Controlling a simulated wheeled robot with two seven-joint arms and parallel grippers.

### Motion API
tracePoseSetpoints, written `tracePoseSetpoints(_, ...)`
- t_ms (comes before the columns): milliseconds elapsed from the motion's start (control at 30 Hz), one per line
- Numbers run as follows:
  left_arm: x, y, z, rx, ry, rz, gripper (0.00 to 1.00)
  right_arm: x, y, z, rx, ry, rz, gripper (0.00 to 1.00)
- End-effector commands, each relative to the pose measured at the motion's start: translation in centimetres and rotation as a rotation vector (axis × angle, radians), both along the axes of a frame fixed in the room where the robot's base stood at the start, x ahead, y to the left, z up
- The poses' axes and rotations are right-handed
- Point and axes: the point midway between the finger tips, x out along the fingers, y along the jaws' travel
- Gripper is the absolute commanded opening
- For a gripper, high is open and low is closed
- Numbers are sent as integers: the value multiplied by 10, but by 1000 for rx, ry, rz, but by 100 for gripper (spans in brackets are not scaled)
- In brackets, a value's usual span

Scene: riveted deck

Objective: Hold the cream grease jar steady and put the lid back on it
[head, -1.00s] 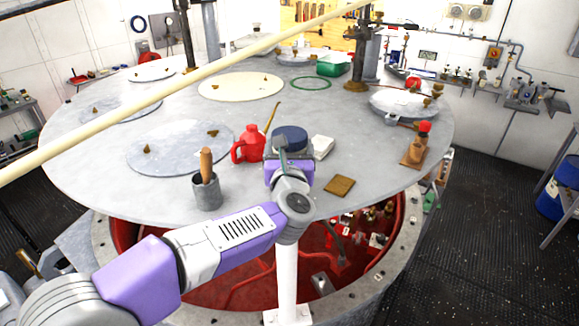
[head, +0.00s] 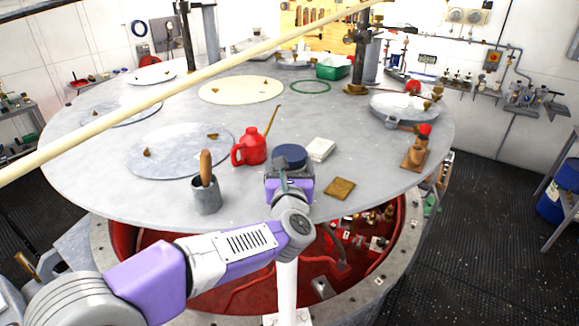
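A dark blue round, flat-topped thing (head: 290,155), like a lid or a short tub, is at the end of my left arm, over the near part of the round grey table. My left gripper (head: 286,171) is just on the near side of it and overlaps it in the view. The fingertips are hidden, but the blue thing moves with the gripper, so it appears held. I see no cream jar that I can make out; one could be hidden behind the gripper. My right gripper is not in view.
Around it on the grey table (head: 300,112) stand a red oil can (head: 250,148), a white square block (head: 321,149), a brown pad (head: 340,188) and a grey pot (head: 206,194) with a wooden handle. A pale bar (head: 150,97) crosses the view.

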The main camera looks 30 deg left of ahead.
Motion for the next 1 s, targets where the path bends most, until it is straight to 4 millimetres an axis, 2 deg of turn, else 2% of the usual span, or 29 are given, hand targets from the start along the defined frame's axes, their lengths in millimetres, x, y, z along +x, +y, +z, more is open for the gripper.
tracePoseSetpoints(33,0,0,-1,0,0,0,86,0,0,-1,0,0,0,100)
tracePoseSetpoints(133,0,0,0,0,0,0,100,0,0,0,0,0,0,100)
tracePoseSetpoints(500,-2,-2,4,1,-2,-1,100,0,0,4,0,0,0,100)
tracePoseSetpoints(667,-25,-15,2,4,-3,-2,100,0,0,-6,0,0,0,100)
tracePoseSetpoints(1000,-84,-47,2,2,-3,-2,100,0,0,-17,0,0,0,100)
